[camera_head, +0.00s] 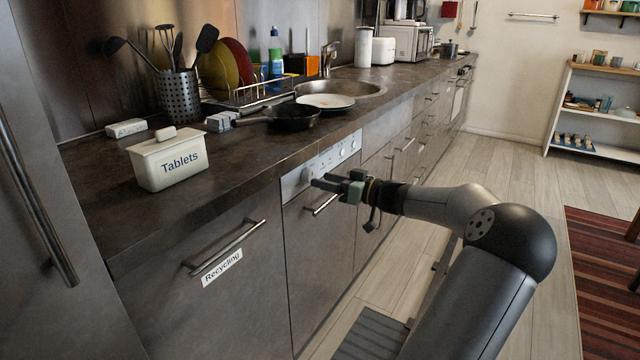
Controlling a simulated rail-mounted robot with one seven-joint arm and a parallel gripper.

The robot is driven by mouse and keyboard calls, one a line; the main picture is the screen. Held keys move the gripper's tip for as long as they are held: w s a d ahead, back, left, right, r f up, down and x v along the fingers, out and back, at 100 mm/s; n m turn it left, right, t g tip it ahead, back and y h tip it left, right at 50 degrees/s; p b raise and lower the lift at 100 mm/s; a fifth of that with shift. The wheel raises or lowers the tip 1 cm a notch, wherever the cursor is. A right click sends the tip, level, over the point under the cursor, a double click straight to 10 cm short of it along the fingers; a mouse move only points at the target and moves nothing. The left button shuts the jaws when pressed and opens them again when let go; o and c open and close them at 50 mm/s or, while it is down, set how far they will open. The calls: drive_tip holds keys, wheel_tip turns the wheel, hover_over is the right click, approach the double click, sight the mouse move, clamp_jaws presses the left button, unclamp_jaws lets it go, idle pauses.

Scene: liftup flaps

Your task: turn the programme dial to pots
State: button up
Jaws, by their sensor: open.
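A light control panel (325,162) runs along the top of the dishwasher front (318,235), below the worktop edge. A round dial (306,174) shows at the panel's left part, partly behind my fingers. Smaller round controls (348,149) sit at its right end. Any markings are too small to read, so I cannot tell where the dial points. My gripper (320,182) is open, with its fingers pointing left in front of the panel near the dial. I cannot tell whether they touch it.
The dishwasher's bar handle (322,206) lies just below my gripper. A recycling drawer (222,268) is to the left. The worktop (95,210) above holds a tablets box (168,160), a frying pan (292,116) and a dish rack (250,96). Floor at right is mostly clear.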

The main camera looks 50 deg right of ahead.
sight(309, 176)
drive_tip(key=shift+w+a, duration=0.15)
drive_tip(key=shift+w, duration=1.05)
drive_tip(key=c, duration=1)
drive_tip(key=shift+m, duration=0.3)
